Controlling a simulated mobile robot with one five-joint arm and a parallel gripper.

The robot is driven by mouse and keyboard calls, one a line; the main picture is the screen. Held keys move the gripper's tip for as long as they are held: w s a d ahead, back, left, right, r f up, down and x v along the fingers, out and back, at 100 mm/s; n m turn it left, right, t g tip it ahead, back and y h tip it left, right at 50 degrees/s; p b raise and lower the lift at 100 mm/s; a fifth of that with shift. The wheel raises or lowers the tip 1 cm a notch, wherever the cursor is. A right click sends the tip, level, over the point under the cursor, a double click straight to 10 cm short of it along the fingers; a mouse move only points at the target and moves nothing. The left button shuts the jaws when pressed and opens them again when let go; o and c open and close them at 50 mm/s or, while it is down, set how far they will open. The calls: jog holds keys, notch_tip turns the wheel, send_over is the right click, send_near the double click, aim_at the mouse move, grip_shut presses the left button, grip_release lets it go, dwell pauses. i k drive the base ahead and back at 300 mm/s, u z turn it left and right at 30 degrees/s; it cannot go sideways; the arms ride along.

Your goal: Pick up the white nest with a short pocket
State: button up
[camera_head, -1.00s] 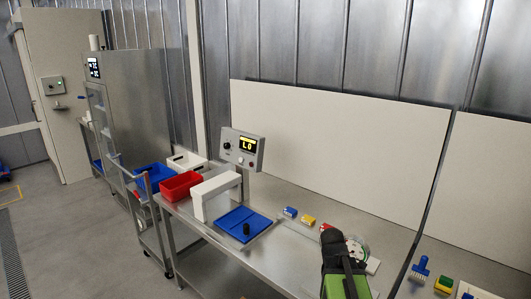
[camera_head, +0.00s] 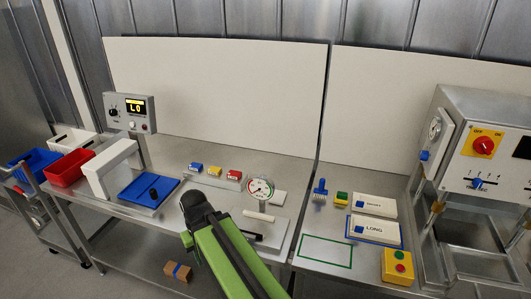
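A white nest labelled SHORT (camera_head: 374,206) lies flat on the right-hand bench, with a small blue piece at its left end. A similar white nest labelled LONG (camera_head: 378,230) lies just in front of it on a blue-edged base. In the head view my green arm with its black joint rises from the bottom edge, left of the nests and well apart from them. I cannot make out my gripper's fingers in this view. Nothing of mine touches either nest.
A green-outlined empty area (camera_head: 325,251) lies left of the LONG nest. A yellow button box (camera_head: 397,267) stands in front, a blue brush-like tool (camera_head: 320,192) at the left. A grey machine (camera_head: 480,150) stands at the right. A round dial gauge (camera_head: 260,189) stands behind my arm.

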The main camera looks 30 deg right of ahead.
aim_at(381, 206)
jog(key=z, duration=1.9)
